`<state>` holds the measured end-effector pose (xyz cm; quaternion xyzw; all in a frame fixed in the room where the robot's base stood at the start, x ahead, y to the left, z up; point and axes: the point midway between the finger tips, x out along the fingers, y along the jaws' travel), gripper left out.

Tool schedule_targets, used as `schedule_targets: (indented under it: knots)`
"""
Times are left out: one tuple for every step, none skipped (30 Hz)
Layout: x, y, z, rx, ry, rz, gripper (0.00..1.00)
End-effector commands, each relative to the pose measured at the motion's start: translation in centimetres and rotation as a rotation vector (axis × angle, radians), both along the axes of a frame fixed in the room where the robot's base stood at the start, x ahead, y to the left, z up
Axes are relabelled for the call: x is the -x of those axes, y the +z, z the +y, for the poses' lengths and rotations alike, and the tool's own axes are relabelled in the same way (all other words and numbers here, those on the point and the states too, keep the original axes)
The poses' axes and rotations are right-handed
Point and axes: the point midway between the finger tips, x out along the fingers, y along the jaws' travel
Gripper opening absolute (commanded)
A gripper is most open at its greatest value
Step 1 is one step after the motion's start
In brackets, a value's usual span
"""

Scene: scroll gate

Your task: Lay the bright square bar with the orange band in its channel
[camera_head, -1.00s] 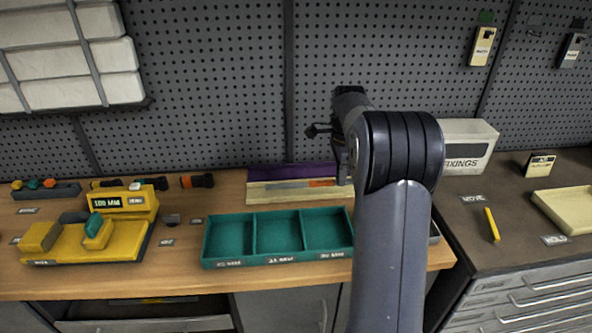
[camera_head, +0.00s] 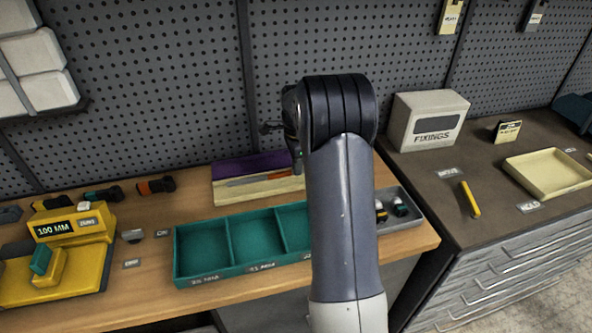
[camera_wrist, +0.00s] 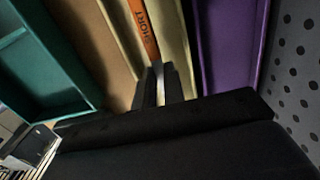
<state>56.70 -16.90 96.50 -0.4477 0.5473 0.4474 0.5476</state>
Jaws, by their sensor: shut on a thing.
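The bar shows a grey length (camera_head: 243,182) and an orange band (camera_head: 281,175) along a long cream channel tray (camera_head: 262,194) at the back of the wooden bench. In the wrist view the orange band (camera_wrist: 143,28) carries dark lettering and runs between the tray's cream walls (camera_wrist: 178,40). My gripper (camera_wrist: 156,80) is shut on the bar; a bright strip shows between its fingers. In the head view my arm hides the gripper and the tray's right end. I cannot tell whether the bar touches the channel floor or hangs just above it.
A purple tray (camera_head: 250,165) lies directly behind the cream one. A teal three-compartment tray (camera_head: 225,277) stands in front. A yellow 100 MM fixture (camera_head: 65,258) is at left. A grey tray (camera_head: 425,221) sits to the right of my arm, and a FIXINGS box (camera_head: 430,121) stands beyond.

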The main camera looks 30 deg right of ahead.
Motion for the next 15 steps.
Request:
schedule_targets:
  knots:
    - [0.0,-0.7,0.0,-0.002,0.0,0.003,0.0]
    - [0.0,-1.2,0.0,-0.002,0.0,0.003,0.0]
    - [0.0,-1.8,0.0,-0.002,0.0,0.003,0.0]
    - [0.0,-2.1,0.0,-0.002,0.0,0.003,0.0]
    - [0.0,-2.2,0.0,0.0,0.0,0.001,0.0]
    - [0.0,-2.3,0.0,0.0,0.0,-0.001,0.0]
    - [0.0,-2.3,0.0,0.0,0.0,-0.002,0.0]
    - [0.0,-2.3,0.0,0.0,0.0,-0.002,0.0]
    - [0.0,-2.3,0.0,0.0,0.0,-0.002,0.0]
    - [0.0,-2.3,0.0,0.0,0.0,-0.002,0.0]
    - [0.0,-2.3,0.0,0.0,0.0,-0.002,0.0]
    - [0.0,-2.3,0.0,0.0,0.0,-0.001,0.0]
    - [0.0,-2.4,0.0,0.0,0.0,-0.001,0.0]
    - [0.0,-2.5,0.0,0.0,0.0,-0.001,0.0]
    - [0.0,-2.6,0.0,0.0,0.0,0.0,0.11]
